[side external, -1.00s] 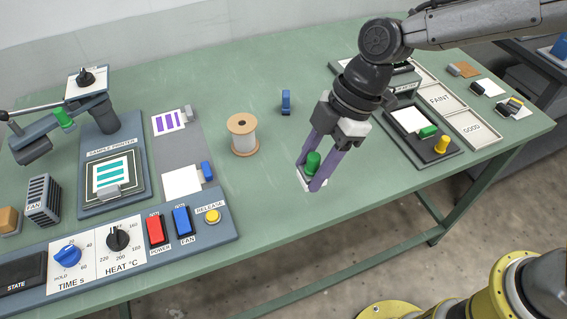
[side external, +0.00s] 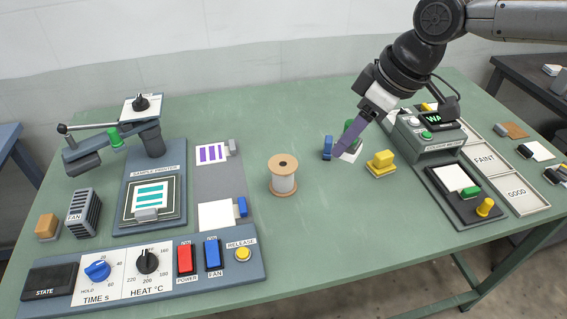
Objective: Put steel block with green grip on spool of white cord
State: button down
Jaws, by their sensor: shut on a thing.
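The spool of white cord (side external: 284,183) stands upright on the green table near its middle, with tan end discs and a dark hole in the top. Nothing is on it. My gripper (side external: 351,146) is to the right of the spool and a little farther back, tilted, with purple fingers. It is shut on the steel block with green grip (side external: 349,155). The green grip shows behind the near finger, and the pale block shows at the fingertips, partly hidden. The block's height above the table is hard to tell.
A blue-handled piece (side external: 327,147) stands between the spool and my gripper. A yellow-handled block (side external: 381,160) is just right of the gripper. The sample printer (side external: 152,195) and control panel (side external: 150,268) lie left. The table in front of the spool is clear.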

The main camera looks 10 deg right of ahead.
jog(key=shift+w+r, duration=0.15)
jog(key=shift+w, duration=0.65)
send_near(277, 161)
jog(key=shift+w+a+f, duration=0.55)
jog(key=shift+a+f, duration=0.1)
jog(key=shift+a, duration=0.05)
jog(key=shift+w+f, duration=0.1)
jog(key=shift+f, duration=0.1)
jog(key=shift+w+a+f, duration=0.1)
jog(key=shift+a+f, duration=0.05)
jog(key=shift+f, duration=1.5)
jog(key=shift+f, duration=0.15)
jog(key=shift+c, duration=1.7)
grip_release()
